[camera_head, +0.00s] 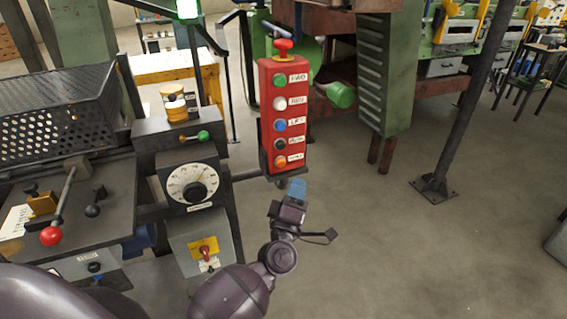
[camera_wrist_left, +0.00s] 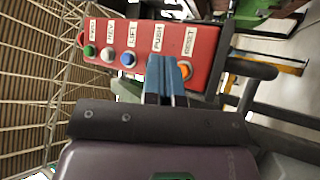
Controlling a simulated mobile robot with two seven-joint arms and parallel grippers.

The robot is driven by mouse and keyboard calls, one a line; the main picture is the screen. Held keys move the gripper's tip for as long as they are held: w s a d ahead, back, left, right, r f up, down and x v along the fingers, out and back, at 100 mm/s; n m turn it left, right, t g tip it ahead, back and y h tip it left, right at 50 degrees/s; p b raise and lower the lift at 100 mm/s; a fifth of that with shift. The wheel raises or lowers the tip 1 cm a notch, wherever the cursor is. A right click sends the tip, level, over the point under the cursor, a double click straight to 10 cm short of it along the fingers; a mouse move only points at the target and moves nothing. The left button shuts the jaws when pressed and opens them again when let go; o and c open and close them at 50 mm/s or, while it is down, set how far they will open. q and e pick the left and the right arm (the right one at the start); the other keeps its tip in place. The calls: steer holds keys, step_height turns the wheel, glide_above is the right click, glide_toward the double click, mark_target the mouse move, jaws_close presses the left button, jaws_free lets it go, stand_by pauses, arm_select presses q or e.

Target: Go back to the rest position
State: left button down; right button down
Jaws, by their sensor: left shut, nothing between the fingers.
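My left gripper (camera_head: 297,187) is shut and empty, its blue fingers close together just below the red button box (camera_head: 284,104) in the head view. In the left wrist view the blue fingers (camera_wrist_left: 166,72) overlap the lower part of the box (camera_wrist_left: 205,45), beside the orange RESET button (camera_wrist_left: 185,69). Whether they touch the box cannot be told. The box has green, white, blue, black and orange buttons and a red knob on top. The black button is hidden by the fingers in the wrist view. My right gripper is not in view.
A dial panel (camera_head: 192,187) and a lower box with a yellow-red switch (camera_head: 205,249) stand left of my gripper. A red-knobbed lever (camera_head: 51,235) is further left. A dark post (camera_head: 462,110) stands at the right. The floor (camera_head: 400,250) right of my arm is clear.

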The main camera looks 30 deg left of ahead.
arm_select(q)
steer(key=s+d+f+m+g+h, duration=0.1)
steer(key=d+f+m+g+h, duration=0.2)
steer(key=m, duration=0.4)
steer(key=s+d+f+m+g+h, duration=0.1)
steer(key=s+d+f+m+h, duration=0.15)
steer(key=m+h, duration=0.45)
steer(key=s+a+f+m+g+y, duration=0.2)
steer(key=s+a+f+g, duration=0.1)
steer(key=s+f, duration=0.5)
steer(key=s+a+f+m+g+y, duration=0.1)
steer(key=s+a+f+g+y, duration=0.2)
steer(key=s+a+f, duration=0.2)
steer(key=s+f, duration=0.3)
steer(key=s, duration=0.3)
steer(key=shift+s+a+f+m+g, duration=0.2)
steer(key=shift+s+a+m+g, duration=0.1)
steer(key=shift+m+g, duration=0.1)
